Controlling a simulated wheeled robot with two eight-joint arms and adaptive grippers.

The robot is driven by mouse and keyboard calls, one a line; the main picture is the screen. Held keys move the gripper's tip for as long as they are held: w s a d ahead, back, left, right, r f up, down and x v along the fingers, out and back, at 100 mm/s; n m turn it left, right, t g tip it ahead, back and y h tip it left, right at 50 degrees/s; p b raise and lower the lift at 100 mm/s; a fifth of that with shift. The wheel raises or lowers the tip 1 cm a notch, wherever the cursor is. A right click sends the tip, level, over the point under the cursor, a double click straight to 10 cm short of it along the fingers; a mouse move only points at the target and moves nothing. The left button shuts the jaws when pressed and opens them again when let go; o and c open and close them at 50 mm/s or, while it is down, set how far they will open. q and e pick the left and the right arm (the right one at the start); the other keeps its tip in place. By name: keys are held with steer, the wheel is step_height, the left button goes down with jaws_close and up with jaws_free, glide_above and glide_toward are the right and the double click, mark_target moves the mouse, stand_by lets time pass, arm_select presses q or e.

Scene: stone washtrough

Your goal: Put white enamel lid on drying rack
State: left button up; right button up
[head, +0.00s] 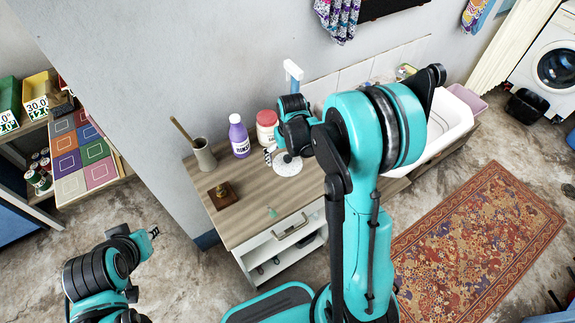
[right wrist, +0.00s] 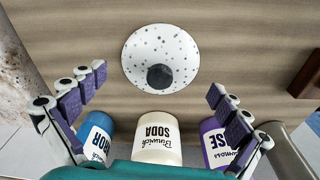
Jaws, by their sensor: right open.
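The white enamel lid (head: 287,165) lies on the wooden counter top, a speckled round disc partly below my right gripper (head: 280,154). In the right wrist view the lid (right wrist: 145,72) shows whole, with a dark round knob at its middle. The right gripper's fingers (right wrist: 157,84) are spread wide and empty, with the lid ahead of them and not touched. My left gripper (head: 154,233) hangs over the floor at lower left, away from the counter; its jaw opening is too small to judge. I cannot make out the drying rack; my right arm covers part of the counter and trough.
A purple bottle (head: 239,140), a soda jar (head: 266,129) and a blue bottle (right wrist: 96,137) stand close to the lid. A crock (head: 204,156) and a wooden block (head: 222,196) stand left. The white trough (head: 447,122) is right. The counter's front is mostly clear.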

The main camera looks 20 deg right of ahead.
steer(key=shift+w+f, duration=0.1)
steer(key=shift+f, duration=0.75)
steer(key=shift+r, duration=0.1)
steer(key=shift+c, duration=0.6)
steer(key=c, duration=1.5)
steer(key=shift+s, duration=0.2)
steer(key=c, duration=0.5)
steer(key=shift+c, duration=0.7)
